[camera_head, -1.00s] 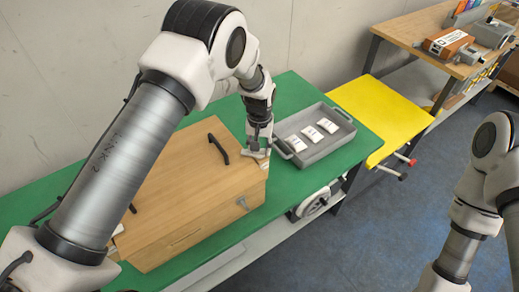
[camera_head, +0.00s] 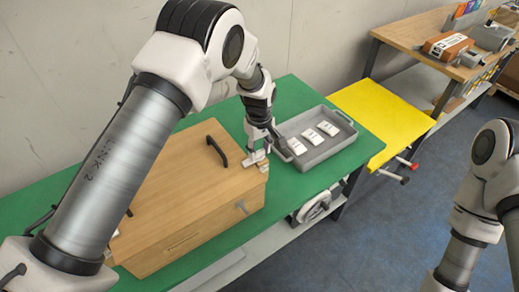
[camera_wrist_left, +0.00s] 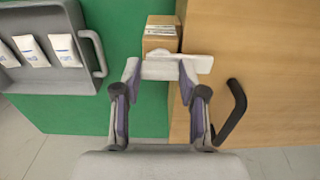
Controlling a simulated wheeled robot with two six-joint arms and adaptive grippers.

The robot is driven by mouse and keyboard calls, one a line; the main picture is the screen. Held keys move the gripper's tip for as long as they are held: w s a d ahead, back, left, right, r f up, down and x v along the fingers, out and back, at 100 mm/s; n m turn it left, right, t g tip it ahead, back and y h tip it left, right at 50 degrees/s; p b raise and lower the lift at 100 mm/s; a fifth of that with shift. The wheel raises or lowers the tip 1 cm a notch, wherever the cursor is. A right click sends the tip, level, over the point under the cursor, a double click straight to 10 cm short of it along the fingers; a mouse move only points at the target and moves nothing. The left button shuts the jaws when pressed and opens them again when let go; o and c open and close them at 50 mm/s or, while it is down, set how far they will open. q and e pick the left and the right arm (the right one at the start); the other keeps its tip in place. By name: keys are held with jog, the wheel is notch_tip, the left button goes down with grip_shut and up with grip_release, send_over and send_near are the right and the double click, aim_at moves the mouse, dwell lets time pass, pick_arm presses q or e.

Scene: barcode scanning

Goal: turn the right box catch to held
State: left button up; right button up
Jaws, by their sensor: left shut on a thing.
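The wooden box (camera_head: 190,195) stands on the green table with its lid down and a black handle (camera_head: 217,151) on top. A small metal catch (camera_head: 241,208) shows on its front face near the right corner. My left gripper (camera_head: 260,156) is at the box's far right corner, away from that front catch. In the left wrist view the gripper (camera_wrist_left: 160,72) is shut on a pale flat piece (camera_wrist_left: 198,64) that spans its fingertips. Just beyond the piece is a small brown carton (camera_wrist_left: 160,36) with a label. My right gripper is out of view.
A grey tray (camera_head: 333,150) with several white packets stands right of the gripper. The green table (camera_head: 300,98) is clear behind it. A yellow surface (camera_head: 385,112) and a wooden bench (camera_head: 408,30) with boxes lie further right.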

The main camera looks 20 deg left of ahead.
aim_at(259, 151)
pick_arm(q)
jog(key=shift+s+f, duration=0.1)
jog(key=shift+f, duration=0.05)
dwell(0.3)
jog(key=o, duration=0.9)
jog(key=shift+c, duration=0.2)
jog(key=shift+o, duration=1.4)
jog(key=shift+a, duration=0.1)
notch_tip(259, 151, up, 12)
